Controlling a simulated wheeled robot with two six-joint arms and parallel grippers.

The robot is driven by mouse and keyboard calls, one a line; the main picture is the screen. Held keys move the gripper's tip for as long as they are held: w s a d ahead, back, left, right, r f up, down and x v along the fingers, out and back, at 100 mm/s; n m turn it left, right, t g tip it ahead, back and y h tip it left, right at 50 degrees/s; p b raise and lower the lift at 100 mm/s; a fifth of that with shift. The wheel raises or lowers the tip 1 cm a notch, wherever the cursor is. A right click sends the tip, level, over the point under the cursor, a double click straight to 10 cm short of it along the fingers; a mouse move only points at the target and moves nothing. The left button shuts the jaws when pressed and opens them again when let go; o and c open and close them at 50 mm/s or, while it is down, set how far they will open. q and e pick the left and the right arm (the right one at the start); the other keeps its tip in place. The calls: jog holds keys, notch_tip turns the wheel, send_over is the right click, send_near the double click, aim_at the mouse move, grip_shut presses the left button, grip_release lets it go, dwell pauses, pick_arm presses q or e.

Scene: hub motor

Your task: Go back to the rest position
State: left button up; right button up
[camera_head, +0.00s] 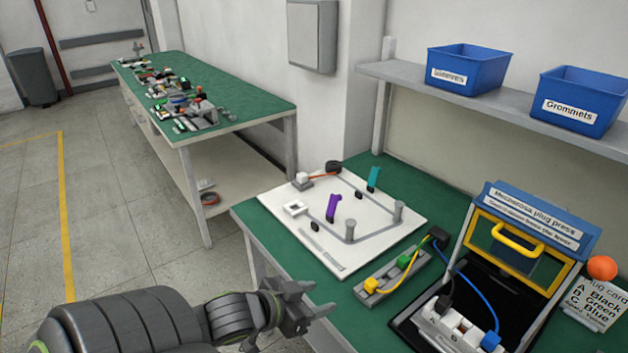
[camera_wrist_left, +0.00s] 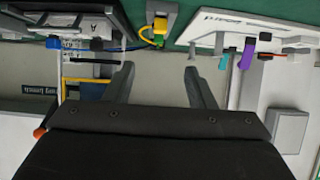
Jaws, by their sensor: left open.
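My left gripper (camera_head: 314,297) is open and empty at the front edge of the green-topped bench (camera_head: 262,226). In the left wrist view the two fingers of my left gripper (camera_wrist_left: 160,78) stand wide apart with nothing between them. The white board (camera_head: 300,256) with a purple clip (camera_head: 333,207) and a teal clip (camera_head: 374,178) lies on the bench beyond the gripper. A grey holder (camera_head: 388,279) with yellow and green plugs sits to the gripper's right, apart from it. My right gripper is not in view.
A plug press (camera_head: 535,225) with blue top and yellow handle stands at the right, near an orange ball (camera_head: 602,268) and a card (camera_head: 594,304). Blue bins (camera_head: 468,70) sit on the shelf (camera_head: 430,88). A cluttered second bench (camera_head: 250,102) stands behind. The left floor is clear.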

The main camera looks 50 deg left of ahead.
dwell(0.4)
pick_arm(q)
jog(key=s+a+f+n+g+y, duration=0.1)
jog(key=s+a+f+g, duration=0.15)
jog(key=f, duration=0.75)
jog(key=s+a+f+n+g+y, duration=0.1)
jog(key=a+f, duration=0.3)
jog(key=f, duration=0.5)
jog(key=s+a+f+n+g+y, duration=0.15)
jog(key=a+f, duration=0.25)
jog(key=f, duration=0.6)
jog(key=s+d+f+m+g, duration=0.1)
jog(key=s+d+f+g, duration=0.25)
jog(key=s+f, duration=0.85)
jog(key=s+d+f+g+h, duration=0.1)
jog(key=s+d+f+g, duration=0.1)
jog(key=s+d+f, duration=0.7)
jog(key=shift+s+d+f+m+g+h, duration=0.4)
jog(key=shift+s+d, duration=0.3)
jog(key=shift+d, duration=0.2)
